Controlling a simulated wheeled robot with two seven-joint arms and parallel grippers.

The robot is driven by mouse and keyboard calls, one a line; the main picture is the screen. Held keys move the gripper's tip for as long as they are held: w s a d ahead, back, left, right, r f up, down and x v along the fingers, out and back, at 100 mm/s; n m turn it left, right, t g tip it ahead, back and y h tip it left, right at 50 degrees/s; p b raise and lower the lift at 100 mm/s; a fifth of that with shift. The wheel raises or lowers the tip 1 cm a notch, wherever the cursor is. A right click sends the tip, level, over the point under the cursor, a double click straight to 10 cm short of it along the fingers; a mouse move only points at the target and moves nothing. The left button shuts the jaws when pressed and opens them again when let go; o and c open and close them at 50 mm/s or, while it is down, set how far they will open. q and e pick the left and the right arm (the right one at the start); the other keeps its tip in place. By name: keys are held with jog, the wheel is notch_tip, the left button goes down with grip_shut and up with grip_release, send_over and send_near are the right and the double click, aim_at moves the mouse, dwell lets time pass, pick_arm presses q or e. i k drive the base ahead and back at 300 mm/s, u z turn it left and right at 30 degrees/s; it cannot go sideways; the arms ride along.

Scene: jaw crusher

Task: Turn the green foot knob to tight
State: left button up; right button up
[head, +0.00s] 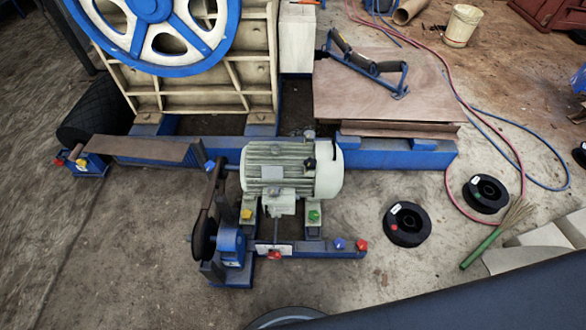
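The green knob (314,216) sits at the foot of the pale green-grey electric motor (290,170), on its front right side above the blue base rail. Its tight or loose marking is too small to read. A yellow knob (246,214) sits at the motor's front left foot. A red knob (274,255), a blue knob (339,243) and another red knob (361,245) stand along the blue front rail (310,250). Neither of my grippers is in view, and nothing touches the green knob.
A belt pulley (204,235) stands left of the motor. The crusher with its blue flywheel (155,35) is behind. Two black spools (407,224) (485,193), a green-handled brush (482,248) and hoses lie to the right. A dark surface (480,300) fills the lower right. Floor in front is clear.

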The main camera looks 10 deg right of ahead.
aim_at(313, 215)
jog(key=u, duration=0.05)
jog(key=k, duration=0.5)
jog(key=z, duration=1.1)
jog(key=i, duration=1.4)
jog(key=z, duration=0.3)
